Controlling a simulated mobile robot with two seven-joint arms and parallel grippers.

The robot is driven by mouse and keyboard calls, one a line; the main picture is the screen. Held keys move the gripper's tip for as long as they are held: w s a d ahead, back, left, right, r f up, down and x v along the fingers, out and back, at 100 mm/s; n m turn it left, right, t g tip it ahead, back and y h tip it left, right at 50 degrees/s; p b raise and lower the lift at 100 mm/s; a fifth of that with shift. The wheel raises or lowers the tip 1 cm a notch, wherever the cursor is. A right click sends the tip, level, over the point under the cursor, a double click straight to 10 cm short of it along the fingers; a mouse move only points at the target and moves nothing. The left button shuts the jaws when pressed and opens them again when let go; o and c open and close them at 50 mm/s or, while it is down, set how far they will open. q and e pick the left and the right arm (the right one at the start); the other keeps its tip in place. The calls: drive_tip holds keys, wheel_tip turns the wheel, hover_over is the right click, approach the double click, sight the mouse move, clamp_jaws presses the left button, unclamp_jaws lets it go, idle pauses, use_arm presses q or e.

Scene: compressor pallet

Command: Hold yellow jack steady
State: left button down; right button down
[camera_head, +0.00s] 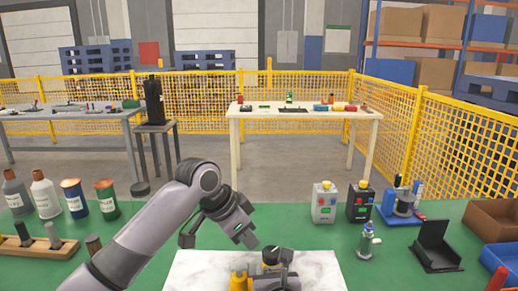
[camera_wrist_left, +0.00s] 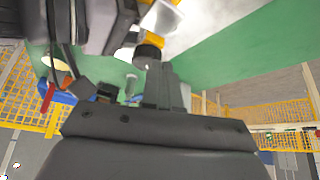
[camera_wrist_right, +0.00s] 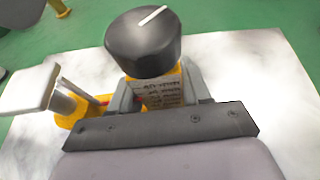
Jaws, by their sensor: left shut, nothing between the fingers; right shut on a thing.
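The yellow jack (camera_head: 239,281) is at the bottom of the head view on a white marbled board. In the right wrist view its labelled yellow body (camera_wrist_right: 163,92) sits between the fingers of my right gripper (camera_wrist_right: 160,86), below a black knob (camera_wrist_right: 143,45) with a white line. My right gripper is shut on the body; it is partly cut off in the head view. My left gripper (camera_head: 249,239) is shut and empty, above and just left of the knob. In the left wrist view its fingers (camera_wrist_left: 158,82) point towards the knob (camera_wrist_left: 148,53).
The white board (camera_head: 319,269) lies on a green table. Bottles and cans (camera_head: 75,197) and a wooden rack (camera_head: 38,247) stand left.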

sight(266, 267)
use_arm(q)
drive_tip(key=shift+r, duration=1.45)
use_arm(e)
drive_tip(key=shift+d, duration=0.1)
use_arm(q)
wheel_tip(266, 267, down, 6)
drive_tip(key=s+d, duration=0.2)
drive_tip(key=shift+s, duration=0.3)
drive_tip(key=shift+w, duration=0.2)
drive_tip(key=shift+w+a, duration=0.15)
